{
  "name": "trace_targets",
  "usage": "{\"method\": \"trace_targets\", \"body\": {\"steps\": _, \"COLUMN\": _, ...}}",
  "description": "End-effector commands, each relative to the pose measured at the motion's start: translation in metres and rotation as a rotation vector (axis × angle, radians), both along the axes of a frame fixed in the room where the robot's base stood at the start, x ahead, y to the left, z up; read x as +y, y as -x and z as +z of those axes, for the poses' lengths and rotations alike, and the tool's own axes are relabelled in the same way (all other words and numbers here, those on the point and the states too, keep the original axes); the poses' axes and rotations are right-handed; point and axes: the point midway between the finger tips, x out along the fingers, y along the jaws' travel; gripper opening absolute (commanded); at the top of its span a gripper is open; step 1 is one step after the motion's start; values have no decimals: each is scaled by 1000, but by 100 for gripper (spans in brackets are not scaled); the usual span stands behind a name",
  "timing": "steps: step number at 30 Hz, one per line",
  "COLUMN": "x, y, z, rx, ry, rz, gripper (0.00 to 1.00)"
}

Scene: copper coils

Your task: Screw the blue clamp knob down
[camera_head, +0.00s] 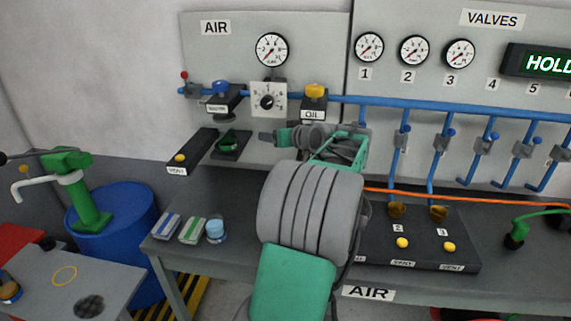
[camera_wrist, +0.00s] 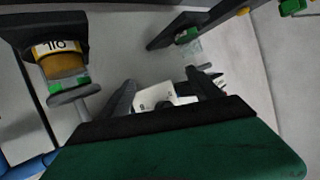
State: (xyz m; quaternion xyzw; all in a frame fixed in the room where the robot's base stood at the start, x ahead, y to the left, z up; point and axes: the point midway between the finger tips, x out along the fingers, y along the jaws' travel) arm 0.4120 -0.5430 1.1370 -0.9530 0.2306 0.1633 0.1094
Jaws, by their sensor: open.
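The blue knob (camera_head: 221,87) sits on top of the left black unit (camera_head: 222,104) on the AIR panel. The unit's small white label is too small to read surely. My gripper (camera_head: 268,138) is below and to the right of that knob, in front of the panel, its jaws pointing left. In the wrist view my gripper (camera_wrist: 165,88) is open, its two dark fingers apart. A white block (camera_wrist: 155,96) shows beyond and between them; I see nothing held. I cannot make out the blue knob in the wrist view.
The OIL unit (camera_head: 314,106) with a yellow knob stands just above my gripper; its amber bowl (camera_wrist: 64,66) is close at left in the wrist view. A white dial box (camera_head: 267,101) lies between the units.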

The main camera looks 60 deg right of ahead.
Motion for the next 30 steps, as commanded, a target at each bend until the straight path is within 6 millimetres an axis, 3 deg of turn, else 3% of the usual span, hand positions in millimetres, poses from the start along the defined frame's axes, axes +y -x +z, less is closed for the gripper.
{"method": "trace_targets", "body": {"steps": 6, "x": 7, "y": 18, "z": -46, "rx": 111, "ry": -111, "rz": -47, "gripper": 74}}
{"method": "trace_targets", "body": {"steps": 12, "x": 14, "y": 30, "z": -72, "rx": 178, "ry": -178, "rz": -77, "gripper": 74}}
{"method": "trace_targets", "body": {"steps": 23, "x": 16, "y": 32, "z": -78, "rx": 193, "ry": -193, "rz": -83, "gripper": 74}}
{"method": "trace_targets", "body": {"steps": 30, "x": 10, "y": 43, "z": -56, "rx": 189, "ry": -192, "rz": -103, "gripper": 74}}
